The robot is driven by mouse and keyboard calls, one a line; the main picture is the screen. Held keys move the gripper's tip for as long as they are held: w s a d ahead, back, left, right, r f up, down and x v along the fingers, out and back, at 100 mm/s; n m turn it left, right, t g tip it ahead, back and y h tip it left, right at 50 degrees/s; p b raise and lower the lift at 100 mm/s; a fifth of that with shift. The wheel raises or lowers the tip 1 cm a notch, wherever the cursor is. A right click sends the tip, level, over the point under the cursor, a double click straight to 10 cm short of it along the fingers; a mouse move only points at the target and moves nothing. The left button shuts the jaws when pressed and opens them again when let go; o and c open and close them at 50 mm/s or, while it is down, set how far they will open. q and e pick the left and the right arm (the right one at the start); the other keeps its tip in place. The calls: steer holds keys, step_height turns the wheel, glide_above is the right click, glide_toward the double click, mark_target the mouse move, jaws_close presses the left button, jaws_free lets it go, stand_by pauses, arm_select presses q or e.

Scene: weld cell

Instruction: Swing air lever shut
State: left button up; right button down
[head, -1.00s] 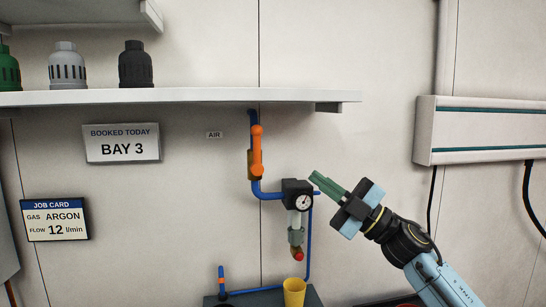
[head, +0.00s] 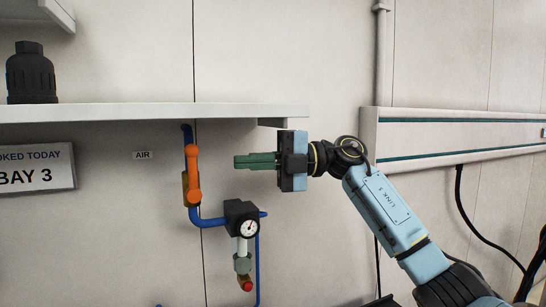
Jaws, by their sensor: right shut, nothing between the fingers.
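The orange air lever (head: 193,172) stands upright, in line with the blue air pipe (head: 186,135), on a brass-coloured valve body at its left. The small AIR label (head: 142,155) is on the wall to its left. My right gripper (head: 238,161) is shut and empty, with its green fingers pointing left at the lever's height. In the picture its tips are a short way right of the lever, apart from it. My left gripper is not in view.
The regulator with its round gauge (head: 249,228) hangs below and right of the lever. The shelf (head: 150,112) runs just above, with a black cap-like part (head: 32,73) on it. A wall trunking (head: 460,135) is at the right.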

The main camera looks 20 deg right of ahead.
mark_target(192, 173)
steer(key=w+a+p, duration=0.1)
steer(key=a, duration=0.5)
steer(key=shift+w, duration=0.2)
